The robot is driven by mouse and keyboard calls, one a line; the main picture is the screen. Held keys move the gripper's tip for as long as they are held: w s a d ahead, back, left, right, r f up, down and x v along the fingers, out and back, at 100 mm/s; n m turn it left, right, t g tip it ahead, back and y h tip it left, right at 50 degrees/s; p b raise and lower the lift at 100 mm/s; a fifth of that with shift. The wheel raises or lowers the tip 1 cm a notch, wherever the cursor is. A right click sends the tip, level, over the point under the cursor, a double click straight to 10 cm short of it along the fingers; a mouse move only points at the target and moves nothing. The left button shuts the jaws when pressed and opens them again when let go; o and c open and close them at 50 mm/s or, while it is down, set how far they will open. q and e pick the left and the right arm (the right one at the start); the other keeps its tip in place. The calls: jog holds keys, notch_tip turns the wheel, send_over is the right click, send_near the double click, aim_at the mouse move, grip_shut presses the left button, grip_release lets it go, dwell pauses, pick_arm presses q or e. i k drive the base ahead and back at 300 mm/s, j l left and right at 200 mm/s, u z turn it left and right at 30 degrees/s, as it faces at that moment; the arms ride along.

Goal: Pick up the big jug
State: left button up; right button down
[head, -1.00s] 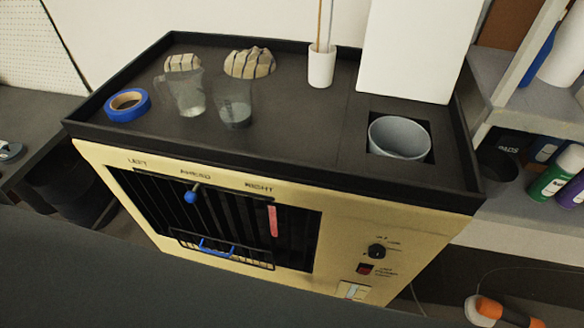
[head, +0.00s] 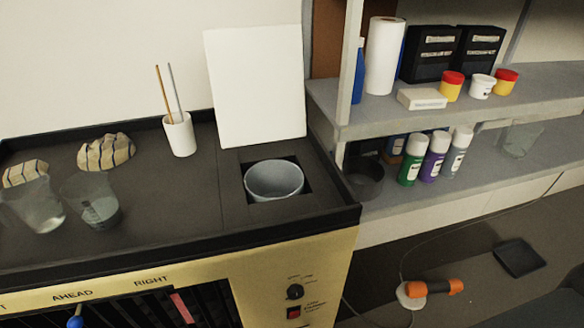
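A clear jug (head: 36,207) stands upright on the dark tray top of the cream machine at the far left, partly cut by the picture's edge. A smaller clear cup (head: 92,203) stands beside it on the right. Another clear, open container (head: 522,138) stands on the lower grey shelf at the right; it is faint, and I cannot tell whether it is a jug. Which of these is the big jug is not certain from size alone. Neither of my grippers shows in the head view.
The machine's tray top (head: 160,215) has a raised rim. A grey bucket (head: 274,180) sits in its square opening, before a white panel (head: 256,88). A white brush pot (head: 179,134) and striped cloths (head: 106,152) stand behind. Spray cans (head: 437,155) line the lower shelf (head: 485,190).

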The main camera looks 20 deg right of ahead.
aim_at(522, 134)
jog(key=z, duration=1.95)
jog(key=i+l+u, duration=0.1)
jog(key=i+l, duration=0.25)
jog(key=i+l+u, duration=0.1)
jog(key=i+l, duration=0.25)
jog(key=i+l+u, duration=0.15)
jog(key=i+l, duration=0.15)
jog(key=l, duration=0.2)
jog(key=i+l+u, duration=0.1)
jog(key=i+l, duration=0.2)
jog(key=l, duration=0.15)
jog(key=i+l+u, duration=0.1)
jog(key=i+l, duration=0.2)
jog(key=l, duration=0.2)
jog(key=i+l+u, duration=0.1)
jog(key=i+l, duration=0.15)
jog(key=l, duration=0.25)
jog(key=i+l+u, duration=0.1)
jog(key=i+l, duration=0.15)
jog(key=l, duration=0.25)
jog(key=i+l+u, duration=0.1)
jog(key=l, duration=0.45)
jog(key=i, duration=0.1)
